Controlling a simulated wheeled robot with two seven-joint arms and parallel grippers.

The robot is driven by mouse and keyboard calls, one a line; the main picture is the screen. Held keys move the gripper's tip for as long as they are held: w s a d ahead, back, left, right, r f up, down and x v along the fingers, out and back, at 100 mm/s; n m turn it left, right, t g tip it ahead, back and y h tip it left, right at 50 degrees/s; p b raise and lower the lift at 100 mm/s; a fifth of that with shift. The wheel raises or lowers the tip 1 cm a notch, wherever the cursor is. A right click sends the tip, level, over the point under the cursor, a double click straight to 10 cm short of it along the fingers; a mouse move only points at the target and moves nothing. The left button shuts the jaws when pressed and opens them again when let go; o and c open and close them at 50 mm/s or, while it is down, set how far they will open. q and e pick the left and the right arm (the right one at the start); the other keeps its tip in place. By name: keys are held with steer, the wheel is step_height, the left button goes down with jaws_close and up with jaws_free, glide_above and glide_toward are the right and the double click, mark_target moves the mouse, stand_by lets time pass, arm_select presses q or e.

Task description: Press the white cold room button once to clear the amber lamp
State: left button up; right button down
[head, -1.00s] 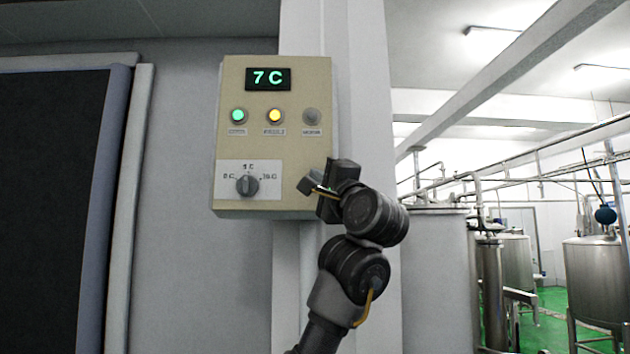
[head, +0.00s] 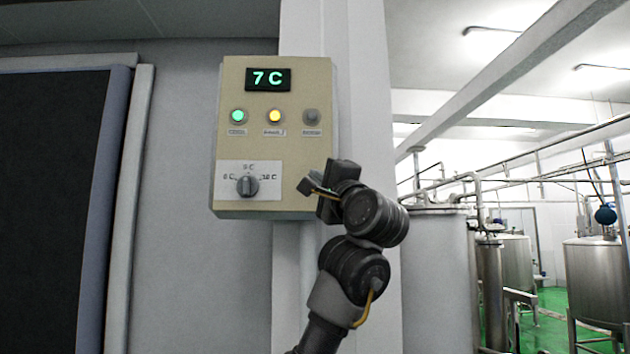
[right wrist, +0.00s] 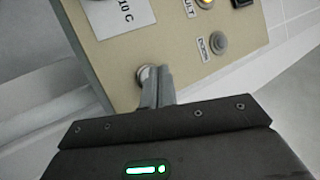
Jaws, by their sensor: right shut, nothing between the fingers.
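The beige control box (head: 292,150) hangs on the wall in the head view. Its amber lamp (head: 275,116) is lit; the lamp's edge also shows at the top of the right wrist view (right wrist: 204,3). The white button (right wrist: 142,72) is partly hidden behind my fingertips in the right wrist view and hidden by my gripper in the head view. My right gripper (head: 306,187) is shut and empty, its tips at the box's lower right. In the right wrist view the shut fingers (right wrist: 154,86) overlap the button; I cannot tell whether they touch it. My left gripper is not in view.
The box also carries a lit green lamp (head: 238,116), an unlit grey lamp (head: 311,116), a display (head: 268,79) reading 7 C and a dark rotary knob (head: 247,186) pointing up. A dark doorway (head: 50,200) is at the left. Steel tanks (head: 598,280) stand far right.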

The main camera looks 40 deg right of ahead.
steer(key=shift+w+d, duration=0.1)
stand_by(0.7)
steer(key=shift+w+d, duration=0.15)
steer(key=shift+w, duration=0.1)
steer(key=shift+w+d+b, duration=0.3)
steer(key=shift+b, duration=0.1)
stand_by(0.7)
steer(key=shift+s, duration=0.1)
stand_by(0.3)
steer(key=shift+s+a, duration=0.5)
steer(key=shift+s, duration=0.05)
steer(key=s+a, duration=0.1)
steer(key=s, duration=0.1)
steer(key=s+a, duration=0.2)
steer(key=shift+p, duration=0.4)
